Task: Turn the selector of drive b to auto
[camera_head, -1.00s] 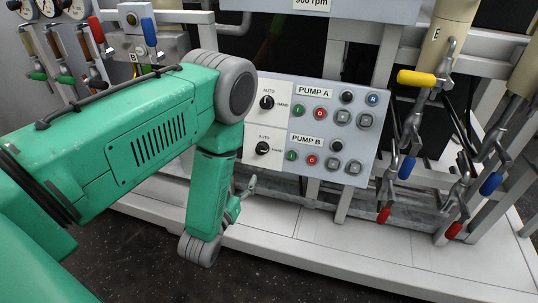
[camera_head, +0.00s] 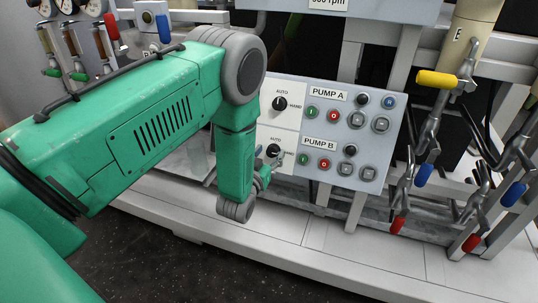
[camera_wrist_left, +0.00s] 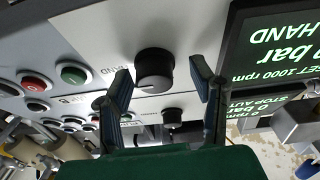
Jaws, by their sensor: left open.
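The PUMP B selector (camera_head: 274,150) is a black round knob on a white plate, with AUTO marked above it and HAND to its right. In the left wrist view, which is upside down, this selector (camera_wrist_left: 154,69) appears large. My left gripper (camera_head: 270,163) is at the PUMP B selector and partly covers its surroundings. In the wrist view the gripper (camera_wrist_left: 162,76) is open, with one finger on each side of the knob; I cannot tell whether they touch it. The pointer's exact direction is unclear. My right gripper is not in view.
The PUMP A selector (camera_head: 279,104) sits just above. Several push buttons, among them a red one (camera_head: 324,164) and a green one (camera_head: 303,159), lie to the right. A screen (camera_wrist_left: 268,45) reading HAND shows in the wrist view. Valves with coloured handles (camera_head: 437,79) stand further right.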

